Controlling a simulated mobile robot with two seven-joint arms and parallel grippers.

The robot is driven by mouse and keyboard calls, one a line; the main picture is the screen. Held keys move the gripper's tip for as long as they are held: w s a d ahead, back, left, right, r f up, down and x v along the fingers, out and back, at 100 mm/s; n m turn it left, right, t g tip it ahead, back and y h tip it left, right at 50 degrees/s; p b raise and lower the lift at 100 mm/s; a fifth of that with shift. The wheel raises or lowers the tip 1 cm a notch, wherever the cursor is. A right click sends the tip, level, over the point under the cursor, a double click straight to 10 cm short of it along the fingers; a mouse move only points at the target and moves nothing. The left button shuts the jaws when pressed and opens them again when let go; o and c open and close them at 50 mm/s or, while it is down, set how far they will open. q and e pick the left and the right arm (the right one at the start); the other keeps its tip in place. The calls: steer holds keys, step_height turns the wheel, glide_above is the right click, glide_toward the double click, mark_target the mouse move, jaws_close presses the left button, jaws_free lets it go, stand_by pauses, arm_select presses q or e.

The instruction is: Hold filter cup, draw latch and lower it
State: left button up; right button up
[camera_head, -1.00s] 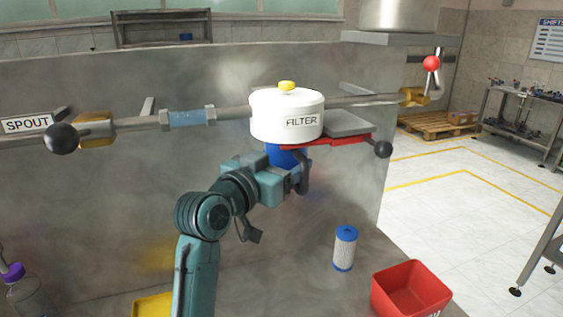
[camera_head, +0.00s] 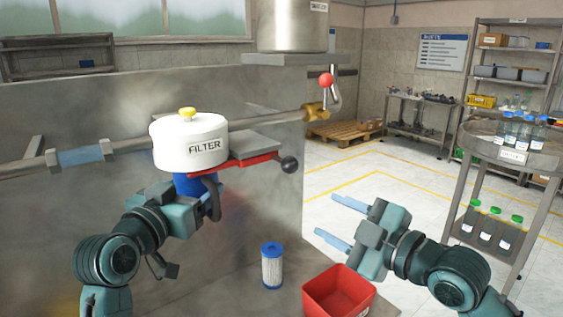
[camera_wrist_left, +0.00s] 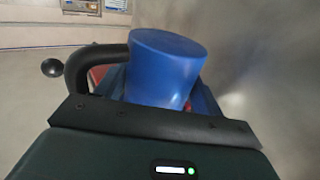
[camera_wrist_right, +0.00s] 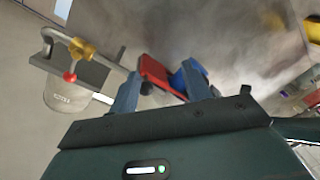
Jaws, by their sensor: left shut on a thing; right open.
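The blue filter cup (camera_head: 186,186) sits under the white housing marked FILTER (camera_head: 190,143). My left gripper (camera_head: 202,197) is shut on the cup from below left. The left wrist view shows the blue cup (camera_wrist_left: 165,68) between the fingers, with a curved black handle (camera_wrist_left: 85,62) beside it. The red latch (camera_head: 240,160) sticks out right of the housing and ends in a black ball knob (camera_head: 289,164). My right gripper (camera_head: 338,222) is open and empty, right of and below the knob, apart from it. The right wrist view shows the red latch (camera_wrist_right: 158,76) beyond its fingers.
A white cartridge with blue ends (camera_head: 272,266) stands on the counter below the latch. A red bin (camera_head: 335,298) is beside it, under my right arm. A pipe (camera_head: 108,148) crosses the panel to a brass valve (camera_head: 316,111) with a red ball. Bottles stand on a cart (camera_head: 515,155) at right.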

mark_target(282, 160)
step_height(282, 160, up, 7)
steer(key=s+n+y, duration=0.1)
steer(key=n, duration=0.3)
steer(key=shift+g, duration=0.3)
steer(key=x, duration=1.2)
steer(key=shift+s+a+r, duration=0.25)
steer(key=shift+a+r, duration=0.15)
steer(key=shift+a, duration=0.05)
steer(key=shift+c, duration=0.5)
jaws_close()
